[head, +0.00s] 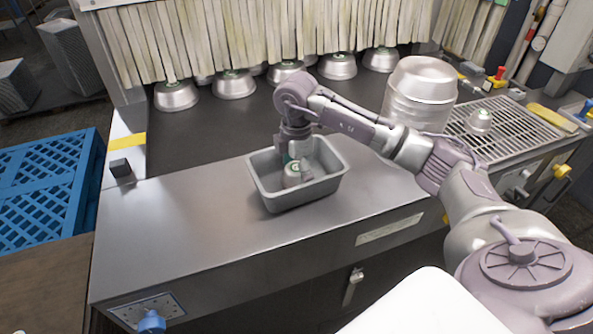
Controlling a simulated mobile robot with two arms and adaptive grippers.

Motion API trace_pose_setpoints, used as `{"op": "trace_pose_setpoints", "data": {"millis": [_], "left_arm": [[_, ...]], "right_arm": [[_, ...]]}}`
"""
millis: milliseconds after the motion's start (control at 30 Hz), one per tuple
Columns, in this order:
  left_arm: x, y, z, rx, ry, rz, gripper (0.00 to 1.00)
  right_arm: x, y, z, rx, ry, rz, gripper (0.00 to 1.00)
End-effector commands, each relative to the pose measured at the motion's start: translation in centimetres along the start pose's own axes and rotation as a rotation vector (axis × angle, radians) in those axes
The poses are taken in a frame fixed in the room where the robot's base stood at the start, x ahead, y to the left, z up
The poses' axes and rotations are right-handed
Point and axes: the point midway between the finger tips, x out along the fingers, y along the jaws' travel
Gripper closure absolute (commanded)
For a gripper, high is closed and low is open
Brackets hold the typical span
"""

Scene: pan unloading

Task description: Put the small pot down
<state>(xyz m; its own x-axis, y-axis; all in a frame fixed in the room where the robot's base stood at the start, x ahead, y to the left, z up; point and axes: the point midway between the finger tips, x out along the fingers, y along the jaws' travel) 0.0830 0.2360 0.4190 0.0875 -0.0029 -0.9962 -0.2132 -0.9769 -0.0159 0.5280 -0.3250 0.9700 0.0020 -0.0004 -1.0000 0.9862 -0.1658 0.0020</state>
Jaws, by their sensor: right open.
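A small silver pot (291,178) with a green and white mark on top sits inside a grey metal tray (300,200) on the steel counter. My right gripper (294,160) points down into the tray, right at the pot, and is open. Its fingers and wrist hide part of the pot, so I cannot tell whether they touch it. My left gripper is not in view.
Several similar pots, such as one at the left (176,95), stand on the dark belt before a strip curtain (270,35). A large pot stack (421,90) and a drain grate (510,128) with another small pot (479,121) lie right. The counter left of the tray (180,215) is clear.

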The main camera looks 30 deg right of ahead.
Motion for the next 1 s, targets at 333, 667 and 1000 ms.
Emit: {"op": "trace_pose_setpoints", "data": {"millis": [333,667,1000], "left_arm": [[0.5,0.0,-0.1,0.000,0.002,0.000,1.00],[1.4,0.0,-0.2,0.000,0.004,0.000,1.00],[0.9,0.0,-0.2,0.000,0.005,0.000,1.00]], "right_arm": [[-2.0,0.1,0.0,-0.001,0.001,0.005,0.07],[-9.3,0.1,0.0,0.000,0.000,0.006,0.07],[-12.2,0.0,0.0,0.001,0.000,0.000,0.07]]}}
